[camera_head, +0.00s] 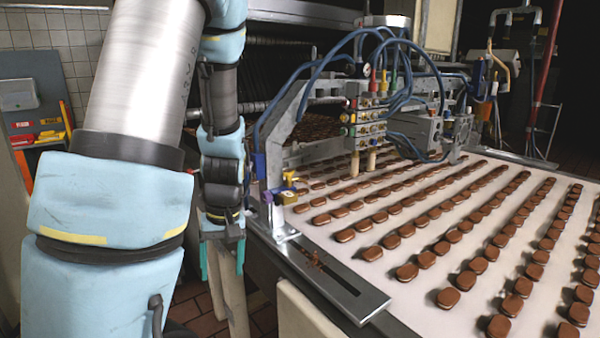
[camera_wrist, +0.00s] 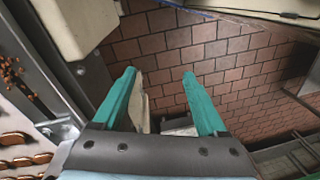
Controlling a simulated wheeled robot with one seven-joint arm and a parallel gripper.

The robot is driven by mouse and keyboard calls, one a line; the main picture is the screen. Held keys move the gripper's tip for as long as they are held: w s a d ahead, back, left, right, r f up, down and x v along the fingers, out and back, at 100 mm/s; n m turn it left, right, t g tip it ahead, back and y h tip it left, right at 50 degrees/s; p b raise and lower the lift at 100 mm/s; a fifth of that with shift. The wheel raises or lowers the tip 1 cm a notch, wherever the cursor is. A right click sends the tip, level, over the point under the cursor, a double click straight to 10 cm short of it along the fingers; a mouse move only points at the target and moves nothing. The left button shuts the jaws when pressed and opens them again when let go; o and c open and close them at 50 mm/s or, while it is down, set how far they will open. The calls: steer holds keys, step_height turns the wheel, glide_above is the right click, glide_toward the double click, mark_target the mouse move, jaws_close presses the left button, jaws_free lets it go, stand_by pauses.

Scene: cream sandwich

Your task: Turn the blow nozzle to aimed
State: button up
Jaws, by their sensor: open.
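My gripper (camera_head: 222,264) hangs pointing down beside the left edge of the conveyor, over the floor. Its teal fingers are apart and empty; in the wrist view the gripper (camera_wrist: 159,76) has only brick floor and some machine parts beyond it. A small yellow and purple fitting (camera_head: 286,196) sits on the frame at the belt's left edge, to the right of and above my gripper. Two beige nozzle-like tips (camera_head: 371,161) hang under the valve block (camera_head: 366,115). I cannot tell which of these is the blow nozzle or where it aims. My gripper touches none of them.
Rows of brown sandwich cookies (camera_head: 402,271) lie on the pale conveyor belt (camera_head: 345,268). A slotted metal plate (camera_head: 340,283) with crumbs runs along its near left edge. Blue hoses (camera_head: 318,72) loop above the valve block. A pale panel (camera_head: 300,312) stands below the plate.

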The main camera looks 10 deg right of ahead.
step_height(320, 180, down, 2)
steer(key=w+d+n+y, duration=0.1)
steer(key=w+y, duration=0.1)
steer(key=w, duration=0.1)
steer(key=n+t+y, duration=0.2)
steer(key=t, duration=1)
glide_toward(289, 171)
steer(key=p+x, duration=0.3)
steer(key=x, duration=0.4)
steer(key=shift+w, duration=0.4)
steer(key=shift+a+f, duration=0.1)
steer(key=shift+c, duration=0.2)
jaws_close()
